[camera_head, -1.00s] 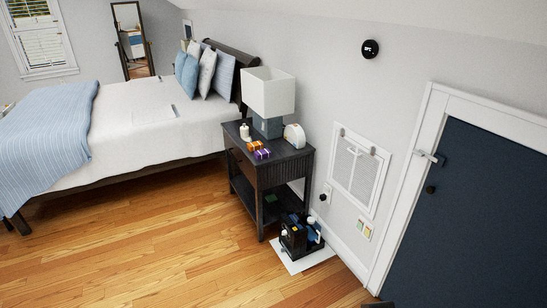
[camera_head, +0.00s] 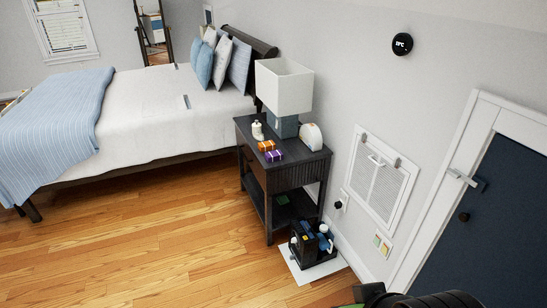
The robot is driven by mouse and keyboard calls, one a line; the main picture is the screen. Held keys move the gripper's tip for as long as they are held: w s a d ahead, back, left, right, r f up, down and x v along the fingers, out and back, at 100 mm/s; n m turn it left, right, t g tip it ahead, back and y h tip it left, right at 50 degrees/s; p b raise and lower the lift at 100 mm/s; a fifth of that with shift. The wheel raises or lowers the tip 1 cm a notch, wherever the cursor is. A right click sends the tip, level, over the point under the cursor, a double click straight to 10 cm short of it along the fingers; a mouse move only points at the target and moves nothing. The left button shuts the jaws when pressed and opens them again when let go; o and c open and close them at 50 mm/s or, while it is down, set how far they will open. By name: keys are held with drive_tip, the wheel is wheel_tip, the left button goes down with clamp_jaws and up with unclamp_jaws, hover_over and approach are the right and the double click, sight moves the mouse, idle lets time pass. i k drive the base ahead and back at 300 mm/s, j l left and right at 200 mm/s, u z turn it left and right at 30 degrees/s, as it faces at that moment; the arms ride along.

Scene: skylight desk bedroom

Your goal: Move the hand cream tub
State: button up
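I cannot tell for certain which item is the hand cream tub. A small white bottle-like container (camera_head: 258,131) stands on the dark nightstand (camera_head: 306,164), left of the lamp. A black caddy (camera_head: 316,256) on the floor at the nightstand's foot holds blue, white and dark items, too small to name. Black rounded parts at the bottom right edge look like my own arm. My gripper's fingers do not show.
An orange box (camera_head: 266,145), a purple box (camera_head: 273,156), a lamp (camera_head: 284,88) and a white rounded object (camera_head: 311,136) share the nightstand top. The caddy sits on a white mat (camera_head: 306,273). The bed (camera_head: 160,115) stands left. Wood floor (camera_head: 150,235) in front is clear.

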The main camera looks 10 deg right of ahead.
sight(255, 131)
drive_tip(key=i+j+u, duration=0.35)
drive_tip(key=i, duration=0.2)
drive_tip(key=i+j+u, duration=0.15)
drive_tip(key=i+u, duration=0.2)
drive_tip(key=i, duration=0.25)
drive_tip(key=i+u, duration=0.35)
drive_tip(key=i, duration=0.3)
drive_tip(key=i+z, duration=0.15)
drive_tip(key=i, duration=0.5)
drive_tip(key=i+j+z, duration=0.15)
drive_tip(key=i, duration=0.45)
drive_tip(key=i+j+z, duration=0.15)
drive_tip(key=i, duration=0.5)
drive_tip(key=i+l+z, duration=0.2)
drive_tip(key=i+z, duration=0.2)
drive_tip(key=i+l+z, duration=0.1)
drive_tip(key=i+z, duration=0.2)
drive_tip(key=z, duration=0.15)
drive_tip(key=i+z, duration=0.4)
drive_tip(key=i+j+z, duration=0.15)
drive_tip(key=i+z, duration=0.25)
drive_tip(key=i+j+z, duration=0.2)
drive_tip(key=z, duration=0.25)
